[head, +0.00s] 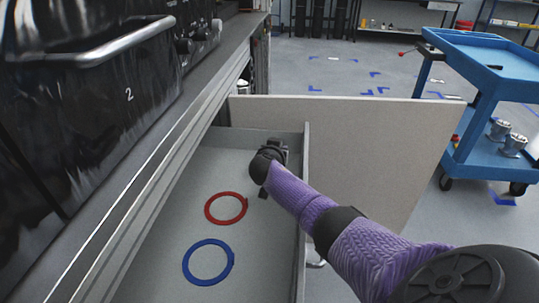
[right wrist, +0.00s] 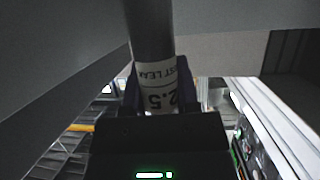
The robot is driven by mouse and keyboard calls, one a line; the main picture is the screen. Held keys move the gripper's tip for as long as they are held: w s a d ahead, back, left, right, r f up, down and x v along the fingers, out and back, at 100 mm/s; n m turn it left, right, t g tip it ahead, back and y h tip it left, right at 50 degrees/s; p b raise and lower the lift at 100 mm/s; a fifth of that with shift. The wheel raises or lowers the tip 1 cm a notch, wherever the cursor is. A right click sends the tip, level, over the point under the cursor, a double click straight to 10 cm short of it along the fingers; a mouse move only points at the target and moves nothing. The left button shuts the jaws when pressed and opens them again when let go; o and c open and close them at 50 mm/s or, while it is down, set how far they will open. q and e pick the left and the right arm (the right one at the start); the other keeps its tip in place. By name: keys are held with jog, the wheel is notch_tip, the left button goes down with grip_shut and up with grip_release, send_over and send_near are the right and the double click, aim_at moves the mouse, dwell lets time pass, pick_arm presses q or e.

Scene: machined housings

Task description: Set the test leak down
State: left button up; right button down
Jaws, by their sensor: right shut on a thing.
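The test leak (right wrist: 152,38) is a dark grey cylinder with a white label reading "TEST LEAK" and "2.5" in the right wrist view. My right gripper (right wrist: 160,92) is shut around its labelled part. In the head view my right gripper (head: 272,151) is over the far right part of the open drawer (head: 165,262), near its right wall. The test leak cannot be made out there behind my wrist. On the drawer floor lie a red ring (head: 207,212) and a blue ring (head: 185,265), both empty inside. My left gripper is not in view.
A beige panel (head: 370,135) stands upright beyond and right of the drawer. A black cabinet front (head: 90,110) with a metal handle is at the left. A blue cart (head: 480,60) with metal canisters (head: 512,144) stands at the right. The drawer floor around the rings is clear.

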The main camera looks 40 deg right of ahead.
jog(key=shift+f, duration=0.9)
jog(key=shift+r, duration=0.25)
jog(key=shift+f, duration=0.15)
jog(key=shift+c, duration=1.8)
grip_release()
